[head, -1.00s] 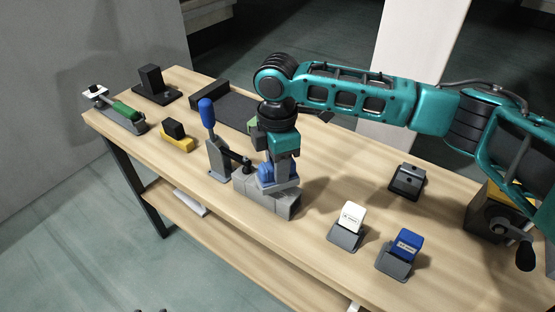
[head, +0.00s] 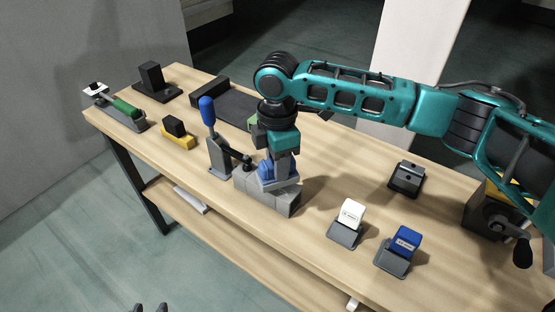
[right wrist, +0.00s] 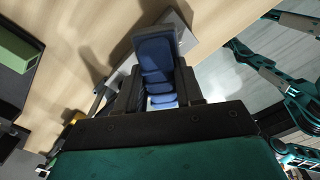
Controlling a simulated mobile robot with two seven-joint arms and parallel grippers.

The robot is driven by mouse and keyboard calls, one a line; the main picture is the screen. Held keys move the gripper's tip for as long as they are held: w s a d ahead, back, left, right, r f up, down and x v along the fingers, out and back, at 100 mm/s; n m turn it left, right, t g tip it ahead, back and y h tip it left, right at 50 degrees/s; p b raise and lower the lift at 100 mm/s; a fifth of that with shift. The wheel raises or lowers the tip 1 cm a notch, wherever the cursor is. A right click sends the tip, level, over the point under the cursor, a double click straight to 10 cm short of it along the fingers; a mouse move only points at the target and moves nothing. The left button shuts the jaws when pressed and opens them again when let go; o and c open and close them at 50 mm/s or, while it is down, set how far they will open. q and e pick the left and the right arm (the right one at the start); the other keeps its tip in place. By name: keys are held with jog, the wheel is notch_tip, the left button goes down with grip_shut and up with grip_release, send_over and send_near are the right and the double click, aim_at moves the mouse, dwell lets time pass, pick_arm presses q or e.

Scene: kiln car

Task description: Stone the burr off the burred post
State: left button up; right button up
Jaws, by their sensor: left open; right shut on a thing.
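My right gripper (head: 278,163) points down over a row of grey blocks (head: 257,190) at the front edge of the bench. It is shut on a blue thing (head: 265,172), which also shows between the dark fingers in the right wrist view (right wrist: 155,65). The blue thing is low over or on the blocks; I cannot tell whether it touches. A toggle clamp (head: 219,157) with an upright blue handle stands left of the blocks, its arm reaching over them. I cannot make out a post or burr. My left gripper (head: 150,308) is open and empty at the bottom edge, mostly out of view.
A white labelled block (head: 351,213) and a blue labelled block (head: 407,240) sit in grey stands at the right. A black holder (head: 407,178) is behind them. A green-handled tool (head: 123,107), a yellow-based item (head: 178,139) and a black stand (head: 152,80) are at the left.

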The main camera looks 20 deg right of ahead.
jog(key=shift+w, duration=0.1)
jog(key=shift+w+a, duration=0.65)
jog(key=shift+w, duration=0.1)
jog(key=shift+f, duration=0.9)
dwell(1.2)
jog(key=shift+s+d, duration=0.6)
jog(key=shift+s, duration=0.2)
jog(key=shift+s+d, duration=0.6)
jog(key=shift+s, duration=0.15)
jog(key=shift+s+d, duration=0.6)
jog(key=shift+s, duration=0.2)
jog(key=shift+s+d, duration=0.6)
jog(key=shift+s, duration=0.15)
